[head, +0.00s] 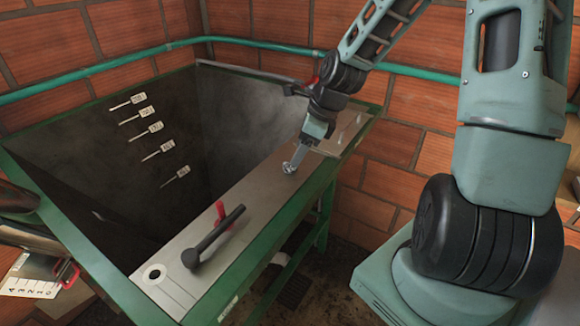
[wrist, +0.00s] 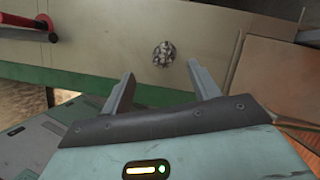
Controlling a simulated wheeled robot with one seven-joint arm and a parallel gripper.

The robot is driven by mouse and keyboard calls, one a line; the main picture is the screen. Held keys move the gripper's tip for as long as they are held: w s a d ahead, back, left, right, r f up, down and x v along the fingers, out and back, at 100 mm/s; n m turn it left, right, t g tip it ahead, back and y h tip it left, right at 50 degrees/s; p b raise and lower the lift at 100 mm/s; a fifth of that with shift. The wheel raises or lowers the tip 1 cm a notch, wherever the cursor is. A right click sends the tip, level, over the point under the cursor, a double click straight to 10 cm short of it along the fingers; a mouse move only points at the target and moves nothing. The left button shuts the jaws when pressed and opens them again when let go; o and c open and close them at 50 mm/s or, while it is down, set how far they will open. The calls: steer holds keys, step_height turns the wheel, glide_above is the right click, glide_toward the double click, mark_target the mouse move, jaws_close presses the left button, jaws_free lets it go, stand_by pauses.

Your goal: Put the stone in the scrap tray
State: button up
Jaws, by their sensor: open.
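A small rough grey lump, which looks like the stone (wrist: 163,54), lies on the bare metal ledge in the wrist view. In the head view the stone (head: 288,169) shows small at my fingertips. My gripper (wrist: 162,78) is open, with one finger on each side of the stone's line and the stone just beyond the tips. Nothing is between the fingers. In the head view my gripper (head: 297,158) points down at the ledge. A shallow tan tray (head: 345,132), perhaps the scrap tray, sits at the ledge's far end, partly behind my wrist.
The metal ledge (head: 255,190) runs along a deep dark green-rimmed tank (head: 110,130). A black lever (head: 215,235) and a red handle (head: 220,210) stand on the ledge's near part. A green pipe (head: 120,63) runs along the brick wall behind.

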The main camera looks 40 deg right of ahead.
steer(key=shift+d+p+x, duration=0.2)
steer(key=shift+p+x, duration=0.5)
steer(key=shift+x, duration=1.9)
steer(key=shift+w, duration=0.2)
steer(key=c, duration=1.1)
steer(key=shift+c, duration=0.2)
step_height(320, 180, up, 10)
steer(key=b, duration=0.1)
steer(key=shift+b, duration=0.3)
